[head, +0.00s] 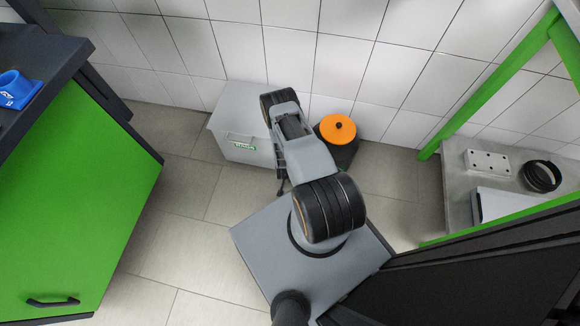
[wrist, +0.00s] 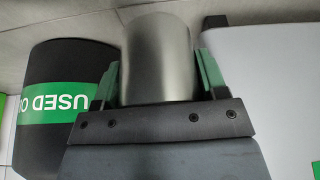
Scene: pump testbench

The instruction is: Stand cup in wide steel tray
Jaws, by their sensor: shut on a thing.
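A smooth grey metallic cup (wrist: 158,55) stands out in front of my wrist in the wrist view. My gripper (wrist: 158,78) is shut on it, with one green-padded finger on each side of its wall. The cup's near end is hidden behind the dark gripper body. In the head view my arm hides the gripper and the cup. I cannot make out a wide steel tray for certain in either view.
A black bin with an orange lid (head: 338,130) and a grey box (head: 240,125) stand by the tiled wall. A green cabinet (head: 75,200) is at left. At right, a green-framed shelf (head: 458,185) bears a drilled block (head: 487,161), black rings (head: 541,176) and a pale flat object (head: 500,205).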

